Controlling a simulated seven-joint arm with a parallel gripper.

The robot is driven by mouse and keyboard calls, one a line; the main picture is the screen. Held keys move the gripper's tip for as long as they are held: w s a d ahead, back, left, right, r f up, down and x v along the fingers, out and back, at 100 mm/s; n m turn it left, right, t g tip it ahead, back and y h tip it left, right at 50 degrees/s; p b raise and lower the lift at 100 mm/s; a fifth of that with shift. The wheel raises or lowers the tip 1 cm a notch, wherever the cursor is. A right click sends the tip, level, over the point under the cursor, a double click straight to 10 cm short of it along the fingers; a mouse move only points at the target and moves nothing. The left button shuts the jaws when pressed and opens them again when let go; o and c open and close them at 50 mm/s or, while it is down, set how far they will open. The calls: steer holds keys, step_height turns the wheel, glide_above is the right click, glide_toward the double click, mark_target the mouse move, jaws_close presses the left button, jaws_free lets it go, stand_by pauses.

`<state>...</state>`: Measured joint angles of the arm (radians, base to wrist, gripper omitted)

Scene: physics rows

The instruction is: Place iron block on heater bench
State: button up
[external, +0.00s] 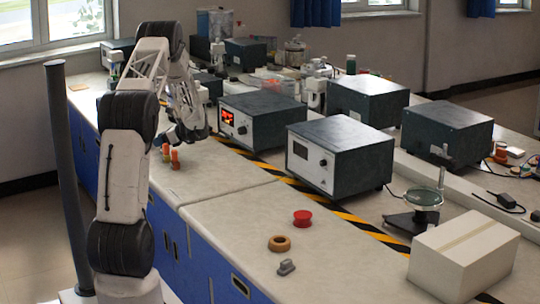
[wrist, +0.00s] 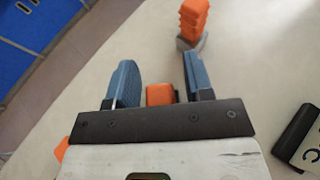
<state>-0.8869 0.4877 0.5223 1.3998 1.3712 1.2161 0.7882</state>
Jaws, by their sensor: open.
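My gripper (wrist: 158,72) is open in the wrist view, its two blue-grey fingers apart. An orange block-like piece (wrist: 160,95) shows between them near the palm; I cannot tell whether they touch it. Ahead, by the right fingertip, a ribbed orange piece (wrist: 193,20) rises from a grey base (wrist: 187,44). In the external view my gripper (external: 182,136) is low over the far bench, close to small orange pieces (external: 175,159). A small grey metal-looking block (external: 286,267) lies on the near bench; I cannot tell which piece is the iron block. A box with a glowing orange display (external: 251,120) may be the heater.
A red spool (external: 302,218) and a brown ring (external: 279,243) lie on the near bench. A second instrument box (external: 340,153), a round-topped stand (external: 424,198) and a white carton (external: 463,257) stand to the right. The near bench's left part is clear.

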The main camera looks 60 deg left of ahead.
steer(key=shift+r, duration=0.15)
steer(key=v, duration=1.2)
stand_by(0.9)
steer(key=w+d+r+n+t+h, duration=0.1)
steer(key=w+d+r+t, duration=0.1)
steer(key=d+r, duration=0.6)
steer(key=w+d+r+n+t+h, duration=0.1)
steer(key=d+r, duration=0.4)
steer(key=d, duration=0.7)
steer(key=s+d+r+n+t, duration=0.1)
steer(key=d+r, duration=0.2)
steer(key=d, duration=0.4)
steer(key=s+d+r+n+t+h, duration=0.1)
steer(key=d+r, duration=0.1)
steer(key=d, duration=0.5)
steer(key=s+d+r+n+t, duration=0.1)
steer(key=d+r, duration=0.2)
steer(key=d, duration=0.4)
steer(key=s+d+r+n+t+h, duration=0.15)
steer(key=s+d, duration=0.35)
steer(key=d, duration=0.5)
steer(key=s+d+r+t+h, duration=0.2)
steer(key=s+d, duration=0.4)
steer(key=d, duration=0.5)
steer(key=s+d+f+n+t+h, duration=0.1)
steer(key=s+d+n+t+h, duration=0.1)
steer(key=s+d, duration=1.1)
steer(key=shift+s+d+f+t+h, duration=0.25)
steer(key=shift+s+d+t+h, duration=0.1)
steer(key=shift+s+h, duration=0.3)
